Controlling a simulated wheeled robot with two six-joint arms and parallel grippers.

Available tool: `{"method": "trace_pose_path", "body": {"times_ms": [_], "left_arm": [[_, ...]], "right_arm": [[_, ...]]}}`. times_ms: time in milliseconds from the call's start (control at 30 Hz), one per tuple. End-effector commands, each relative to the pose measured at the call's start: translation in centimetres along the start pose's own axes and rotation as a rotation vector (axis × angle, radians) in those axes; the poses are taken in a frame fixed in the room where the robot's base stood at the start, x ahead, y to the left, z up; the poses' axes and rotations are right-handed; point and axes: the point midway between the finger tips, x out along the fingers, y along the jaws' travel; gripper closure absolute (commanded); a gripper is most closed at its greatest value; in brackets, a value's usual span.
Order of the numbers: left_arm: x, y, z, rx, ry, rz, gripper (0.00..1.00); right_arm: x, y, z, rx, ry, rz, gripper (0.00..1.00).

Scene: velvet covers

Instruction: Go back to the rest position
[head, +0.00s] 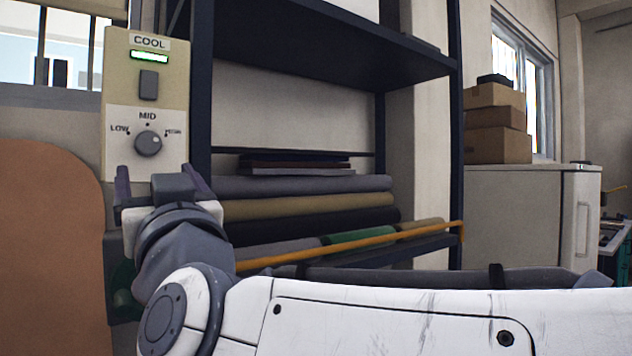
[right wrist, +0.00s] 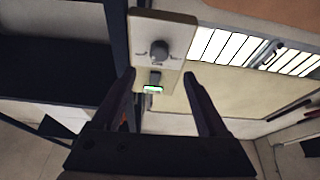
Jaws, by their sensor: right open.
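My right gripper (head: 158,176) is open and empty, with its two dark fingers spread apart. It is just below the beige control panel (head: 117,82) in the head view. In the right wrist view my right gripper (right wrist: 159,76) has the panel (right wrist: 178,24) between and beyond its fingertips. The panel has a grey round knob (head: 148,143) marked LOW, MID and HIGH, a dark switch (head: 148,85) and a green-lit indicator (head: 149,57) under the word COOL. The fingers appear clear of the knob. My left gripper is not in view.
A dark metal shelf rack (head: 201,90) stands behind, holding several fabric rolls (head: 300,207). An orange-brown rod (head: 350,247) crosses in front of the rolls. Cardboard boxes (head: 497,147) sit on a white cabinet (head: 520,215) at the right. A brown rounded panel (head: 50,240) is at the left.

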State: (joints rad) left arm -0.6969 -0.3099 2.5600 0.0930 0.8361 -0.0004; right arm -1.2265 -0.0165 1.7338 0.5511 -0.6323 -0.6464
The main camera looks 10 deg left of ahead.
Motion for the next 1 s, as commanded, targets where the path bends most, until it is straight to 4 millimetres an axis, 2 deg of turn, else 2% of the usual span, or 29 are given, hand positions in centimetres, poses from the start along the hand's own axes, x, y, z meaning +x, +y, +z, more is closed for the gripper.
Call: {"method": "trace_pose_path", "body": {"times_ms": [367,467,567,667,700,767,800,867,967,1000], "left_arm": [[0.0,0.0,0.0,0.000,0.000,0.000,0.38],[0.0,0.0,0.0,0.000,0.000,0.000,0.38],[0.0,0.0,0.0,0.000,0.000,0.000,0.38],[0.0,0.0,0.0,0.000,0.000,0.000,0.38],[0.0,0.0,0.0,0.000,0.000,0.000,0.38],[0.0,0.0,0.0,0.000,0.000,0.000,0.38],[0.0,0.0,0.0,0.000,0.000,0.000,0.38],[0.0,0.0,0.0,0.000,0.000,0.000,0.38],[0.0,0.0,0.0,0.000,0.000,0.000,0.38],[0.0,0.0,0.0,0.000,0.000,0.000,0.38]], "right_arm": [[0.0,0.0,0.1,-0.001,-0.001,0.000,0.23],[0.1,0.7,1.1,-0.011,-0.026,0.003,0.23],[0.0,3.0,4.4,-0.035,-0.102,0.018,0.23],[-0.9,7.1,9.6,-0.062,-0.235,0.049,0.23],[-1.6,9.0,11.9,-0.070,-0.299,0.065,0.23],[-3.0,11.9,15.2,-0.074,-0.395,0.095,0.23],[-4.2,13.9,17.4,-0.074,-0.460,0.117,0.23],[-6.4,16.7,20.4,-0.066,-0.558,0.153,0.23],[-10.7,21.2,24.9,-0.040,-0.719,0.225,0.23],[-12.8,22.8,26.6,-0.024,-0.783,0.255,0.23]]}}
